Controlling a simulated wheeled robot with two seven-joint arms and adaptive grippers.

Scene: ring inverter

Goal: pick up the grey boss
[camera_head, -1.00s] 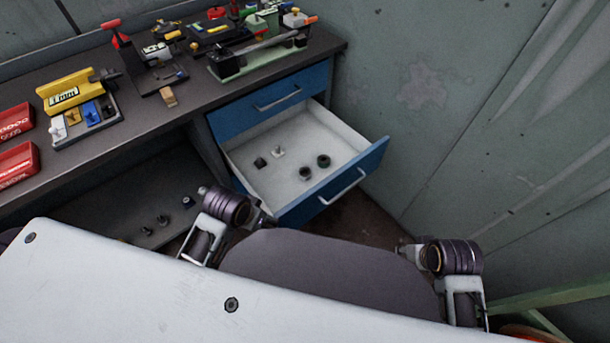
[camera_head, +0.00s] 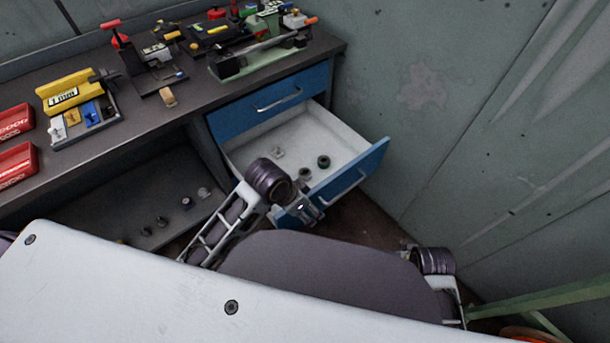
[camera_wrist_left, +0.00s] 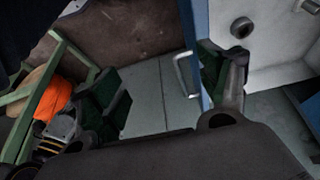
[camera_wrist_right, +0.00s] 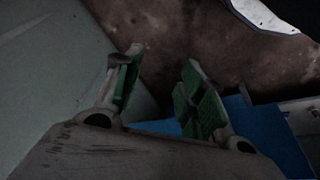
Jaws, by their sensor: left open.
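Small parts lie in the open drawer. I cannot tell for sure which is the grey boss. My right gripper (camera_wrist_right: 160,78) is open and empty in the right wrist view, low, away from the parts.
The blue-fronted drawer (camera_head: 375,162) juts out under the workbench (camera_head: 130,118); its handle (camera_wrist_left: 183,75) shows in the left wrist view. Several small parts lie on the lower shelf (camera_head: 100,203). The wall (camera_head: 440,120) stands close on the right. Tools crowd the bench top.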

